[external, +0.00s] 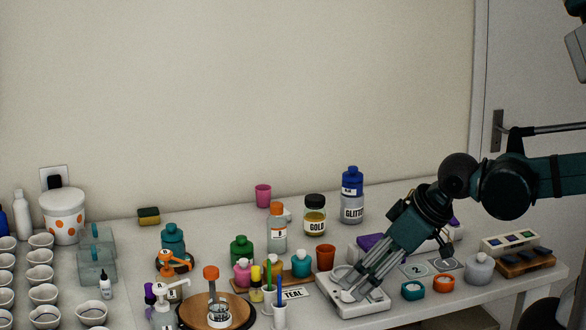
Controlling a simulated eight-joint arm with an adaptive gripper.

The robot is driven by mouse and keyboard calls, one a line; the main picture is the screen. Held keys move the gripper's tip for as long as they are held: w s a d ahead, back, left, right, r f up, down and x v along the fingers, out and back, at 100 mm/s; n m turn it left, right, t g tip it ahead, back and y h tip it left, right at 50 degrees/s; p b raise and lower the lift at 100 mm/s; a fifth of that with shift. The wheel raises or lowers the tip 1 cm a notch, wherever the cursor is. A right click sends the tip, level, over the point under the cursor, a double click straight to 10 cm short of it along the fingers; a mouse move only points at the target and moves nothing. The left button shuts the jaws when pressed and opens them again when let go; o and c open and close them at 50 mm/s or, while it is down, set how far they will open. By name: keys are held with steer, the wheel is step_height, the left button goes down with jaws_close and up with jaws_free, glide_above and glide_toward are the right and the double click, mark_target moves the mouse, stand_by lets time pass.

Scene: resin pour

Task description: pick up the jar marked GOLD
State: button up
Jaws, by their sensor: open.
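The jar marked GOLD (315,218) stands upright near the back of the table, right of centre. It is clear with a dark lid, a GOLD label and yellowish contents. My gripper (348,290) is at the front right of the jar, pointing down and left over a white device (372,303). It is open, with no object visible between its fingers. A clear gap lies between my gripper and the jar. Whether the fingertips touch the white device, I cannot tell.
A blue-capped GLITTER bottle (352,200) stands right of the jar. An orange-capped bottle (277,230) stands to its left, and an orange-brown cup (325,256) in front. The table behind the jar looks clear.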

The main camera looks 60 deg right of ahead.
stand_by(0.3)
steer(key=w+d+r+m+g+h+p, duration=0.1)
steer(key=w+d+r+m+p, duration=0.2)
steer(key=w+d+r+p, duration=0.4)
steer(key=m+g+h+p, duration=0.35)
steer(key=m+p, duration=0.45)
steer(key=p, duration=0.5)
glide_toward(315, 197)
steer(key=shift+y, duration=0.35)
steer(key=x, duration=0.7)
steer(key=shift+w, duration=0.1)
steer(key=shift+d+f+m+g, duration=0.25)
steer(key=shift+d+f+m, duration=0.1)
steer(key=shift+d+m, duration=0.1)
steer(key=shift+w+f, duration=0.1)
steer(key=shift+x, duration=1.2)
